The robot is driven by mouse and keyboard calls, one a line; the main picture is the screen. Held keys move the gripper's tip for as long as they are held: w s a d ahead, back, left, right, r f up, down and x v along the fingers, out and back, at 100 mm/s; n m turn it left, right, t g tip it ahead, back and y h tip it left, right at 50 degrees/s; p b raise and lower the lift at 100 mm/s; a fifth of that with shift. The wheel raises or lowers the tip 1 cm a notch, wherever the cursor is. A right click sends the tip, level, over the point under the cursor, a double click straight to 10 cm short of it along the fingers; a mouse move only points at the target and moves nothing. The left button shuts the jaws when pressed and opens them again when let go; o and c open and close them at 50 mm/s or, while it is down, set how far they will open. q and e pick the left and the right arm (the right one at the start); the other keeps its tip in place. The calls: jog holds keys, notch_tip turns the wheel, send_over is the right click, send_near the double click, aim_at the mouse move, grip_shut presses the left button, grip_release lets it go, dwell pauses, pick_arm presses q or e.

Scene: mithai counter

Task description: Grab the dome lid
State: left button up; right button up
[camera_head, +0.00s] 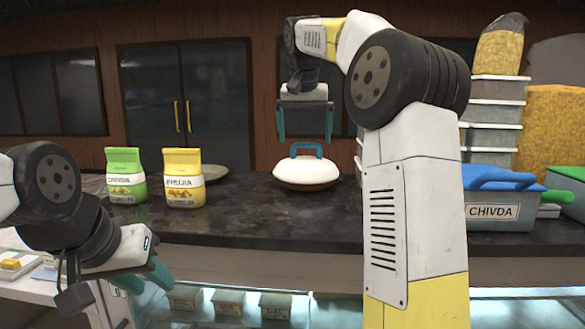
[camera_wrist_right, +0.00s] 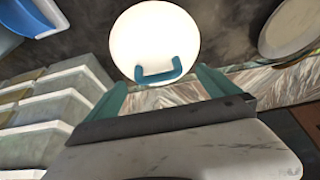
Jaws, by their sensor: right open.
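The dome lid (camera_head: 306,174) is white and round with a teal loop handle (camera_head: 307,148) on top.
A green pouch (camera_head: 125,178) and a yellow pouch (camera_head: 183,180) stand left of the lid. A blue-lidded CHIVDA tub (camera_head: 492,211) and stacked clear boxes (camera_head: 496,112) stand at the right. The dark counter (camera_head: 270,225) is bare in front of the lid.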

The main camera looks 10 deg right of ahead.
aim_at(306, 145)
jog(key=x, duration=0.4)
jog(key=shift+d+f, duration=0.15)
jog(key=c, duration=1.9)
jog(key=shift+c, duration=0.8)
